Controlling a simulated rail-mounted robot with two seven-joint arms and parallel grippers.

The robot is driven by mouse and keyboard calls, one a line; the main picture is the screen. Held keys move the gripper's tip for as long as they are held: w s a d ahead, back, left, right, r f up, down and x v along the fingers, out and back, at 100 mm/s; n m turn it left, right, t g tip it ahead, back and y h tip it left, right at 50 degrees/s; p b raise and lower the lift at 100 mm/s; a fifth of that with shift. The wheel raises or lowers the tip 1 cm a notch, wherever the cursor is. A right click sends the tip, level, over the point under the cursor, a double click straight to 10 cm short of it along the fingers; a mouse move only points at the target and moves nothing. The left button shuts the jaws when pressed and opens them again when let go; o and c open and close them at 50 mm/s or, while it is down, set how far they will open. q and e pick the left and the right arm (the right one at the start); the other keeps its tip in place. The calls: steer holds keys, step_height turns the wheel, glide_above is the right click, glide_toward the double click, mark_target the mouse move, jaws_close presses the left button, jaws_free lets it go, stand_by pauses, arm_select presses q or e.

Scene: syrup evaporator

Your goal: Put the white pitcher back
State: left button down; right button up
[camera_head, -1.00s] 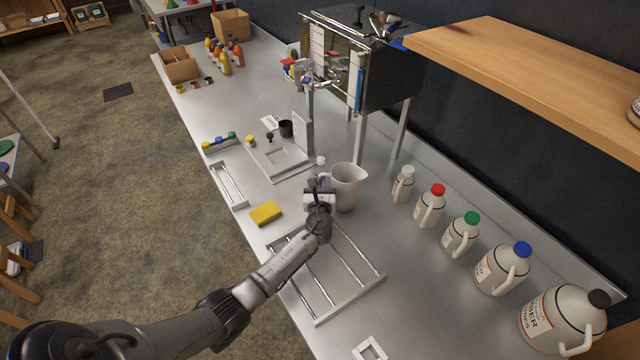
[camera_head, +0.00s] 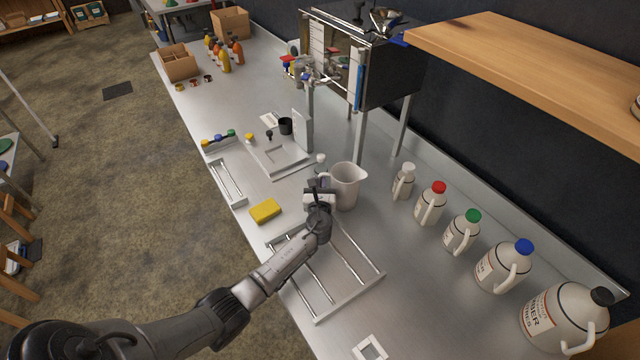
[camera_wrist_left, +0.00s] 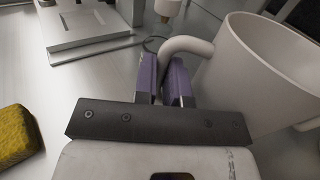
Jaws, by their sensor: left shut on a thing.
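The white pitcher (camera_head: 346,186) stands upright at the middle of the steel counter, below the evaporator. In the left wrist view the pitcher (camera_wrist_left: 262,75) fills the right side, with its curved handle running to the fingers. My left gripper (camera_head: 318,186) is at the pitcher's left side. Its purple-padded fingers (camera_wrist_left: 165,80) are shut on the handle. Whether the pitcher's base touches the counter is hard to tell. My right gripper is not in view.
A metal rack (camera_head: 350,292) lies in front of the pitcher, with a yellow sponge (camera_head: 265,211) to its left. Several capped jugs (camera_head: 462,234) line the right side. A grey stand (camera_head: 285,155) is behind. The evaporator box (camera_head: 375,65) stands on legs nearby.

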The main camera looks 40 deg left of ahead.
arm_select(q)
steer(key=c, duration=1.1)
jaws_free()
steer(key=p+v, duration=0.3)
steer(key=v, duration=0.9)
steer(key=shift+s+d+p, duration=0.15)
steer(key=shift+p, duration=0.15)
steer(key=shift+s+d, duration=0.45)
